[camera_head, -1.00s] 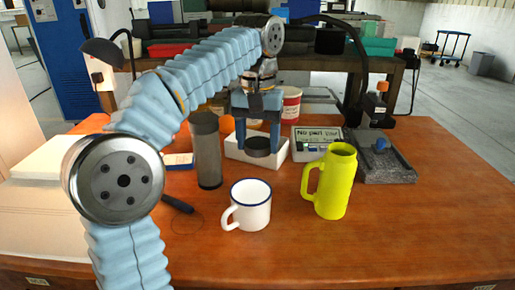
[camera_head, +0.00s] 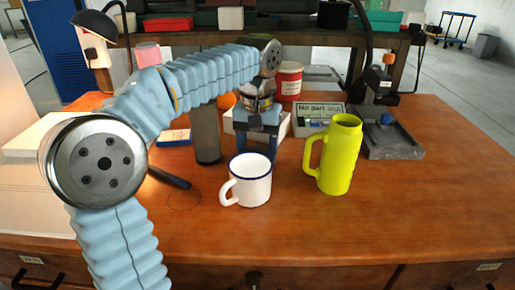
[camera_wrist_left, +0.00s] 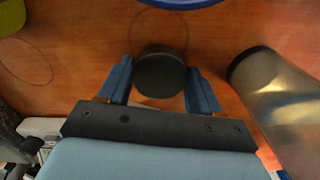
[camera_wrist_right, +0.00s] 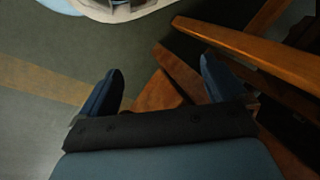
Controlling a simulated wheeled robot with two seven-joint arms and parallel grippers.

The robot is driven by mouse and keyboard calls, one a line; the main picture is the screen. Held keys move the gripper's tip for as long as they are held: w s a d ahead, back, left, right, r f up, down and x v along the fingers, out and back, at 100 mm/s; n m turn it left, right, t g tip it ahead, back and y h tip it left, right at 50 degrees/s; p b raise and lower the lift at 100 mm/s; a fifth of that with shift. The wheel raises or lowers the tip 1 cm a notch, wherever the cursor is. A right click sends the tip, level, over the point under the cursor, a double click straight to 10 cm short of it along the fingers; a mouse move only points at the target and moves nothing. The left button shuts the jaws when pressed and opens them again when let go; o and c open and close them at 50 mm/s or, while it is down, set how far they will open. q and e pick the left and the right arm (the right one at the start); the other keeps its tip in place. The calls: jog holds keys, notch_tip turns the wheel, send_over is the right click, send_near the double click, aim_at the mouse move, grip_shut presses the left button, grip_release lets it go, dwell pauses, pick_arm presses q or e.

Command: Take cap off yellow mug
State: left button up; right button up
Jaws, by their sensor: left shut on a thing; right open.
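The yellow mug (camera_head: 340,157) stands upright on the wooden table, its handle to the left. No dark cap shows on its top; the inside cannot be seen. My left gripper (camera_head: 257,146) is behind the white mug and left of the yellow mug. In the left wrist view my left gripper (camera_wrist_left: 160,70) is shut on a dark round cap (camera_wrist_left: 160,74), low over the table. In the head view the cap is hidden, with the white mug in front. My right gripper (camera_wrist_right: 162,66) is open and empty, seen only in the right wrist view, away from the tabletop objects.
The white mug (camera_head: 251,182) with a blue rim stands just in front of my left gripper. A dark grey cylinder (camera_head: 207,140) is to its left, a white box (camera_head: 235,122) behind. A stand with grey base (camera_head: 392,142) is at right. The table's front right is clear.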

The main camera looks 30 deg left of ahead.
pick_arm(q)
jog(key=shift+f, duration=0.15)
jog(key=o, duration=1.2)
notch_tip(320, 180, up, 12)
jog(key=p, duration=0.3)
jog(key=shift+r, duration=0.2)
